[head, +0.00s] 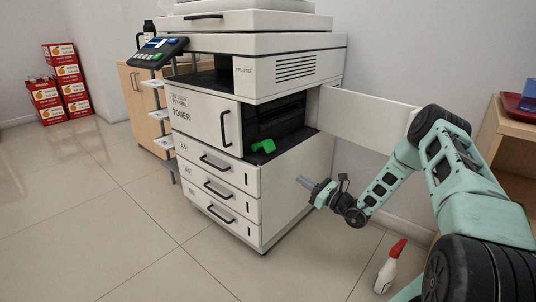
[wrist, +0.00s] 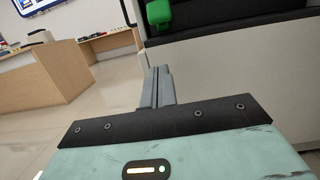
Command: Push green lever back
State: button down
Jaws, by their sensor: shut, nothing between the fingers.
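The green lever (head: 263,146) sticks out of the dark open bay in the side of the white copier (head: 292,178). In the wrist view the green lever (wrist: 158,12) shows at the top edge, partly cut off, beyond and above the fingers. My gripper (head: 303,182) is shut and empty, below and to the right of the lever, beside the copier's lower side wall. Its closed fingers also show in the wrist view (wrist: 157,85). A clear gap lies between the fingertips and the lever.
A white side door (head: 366,118) of the copier stands open to the right of the bay, above my gripper. A spray bottle with a red top (head: 391,268) stands on the floor near my arm. A wooden shelf (head: 493,140) is at the right.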

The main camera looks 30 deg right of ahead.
jog(key=shift+w+d+f, duration=0.1)
jog(key=shift+d+f, duration=0.1)
jog(key=shift+d, duration=0.15)
jog(key=b, duration=0.3)
send_near(264, 148)
jog(key=w+d+f, duration=0.1)
jog(key=w+f, duration=0.2)
jog(key=f, duration=0.2)
jog(key=w+r, duration=0.1)
jog(key=w+r+b, duration=0.1)
jog(key=r, duration=0.1)
jog(key=shift+w+a+r, duration=0.2)
jog(key=shift+w+a, duration=0.05)
jog(key=shift+w, duration=0.05)
jog(key=shift+r, duration=0.1)
